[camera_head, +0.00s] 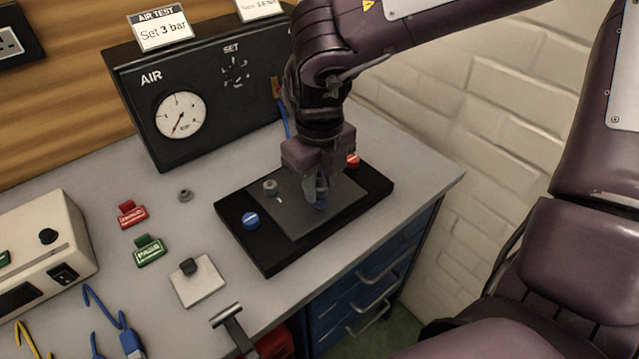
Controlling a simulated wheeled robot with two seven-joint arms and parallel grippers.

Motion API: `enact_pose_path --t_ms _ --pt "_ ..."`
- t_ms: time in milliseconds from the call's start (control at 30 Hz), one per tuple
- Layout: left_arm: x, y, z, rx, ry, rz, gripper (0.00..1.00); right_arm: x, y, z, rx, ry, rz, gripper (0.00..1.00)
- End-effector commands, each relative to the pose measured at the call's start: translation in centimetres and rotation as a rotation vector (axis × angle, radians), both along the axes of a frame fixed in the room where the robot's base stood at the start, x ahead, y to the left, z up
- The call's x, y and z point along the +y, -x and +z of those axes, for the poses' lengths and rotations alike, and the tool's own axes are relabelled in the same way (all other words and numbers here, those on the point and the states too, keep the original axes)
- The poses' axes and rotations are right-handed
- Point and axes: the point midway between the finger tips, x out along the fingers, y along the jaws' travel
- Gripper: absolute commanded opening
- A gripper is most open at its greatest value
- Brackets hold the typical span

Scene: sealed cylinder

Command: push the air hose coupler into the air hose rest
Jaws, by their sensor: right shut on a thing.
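My right gripper (320,192) comes down from the top and points at the grey plate of the black fixture. A blue hose (285,122) shows behind my wrist beside the AIR panel. A small orange-brown piece (276,88) sits at the panel's right side, partly hidden by my arm; I cannot tell if it is the air hose rest. My left gripper is out of view.
The black fixture (267,255) bears a blue knob (250,220), a red knob (353,160) and a grey fitting (270,187). The AIR panel (145,103) with a gauge stands behind. Red (131,214) and green (149,250) tags and a white plate (203,283) lie left.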

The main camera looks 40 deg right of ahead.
Motion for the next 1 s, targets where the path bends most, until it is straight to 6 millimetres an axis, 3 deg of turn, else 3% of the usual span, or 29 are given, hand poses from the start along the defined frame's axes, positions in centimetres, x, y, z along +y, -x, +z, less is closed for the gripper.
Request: enact_pose_path --t_ms 1000 --pt "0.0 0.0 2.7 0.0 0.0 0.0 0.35 0.0 0.0 4.0 -0.001 0.0 0.0 0.0"
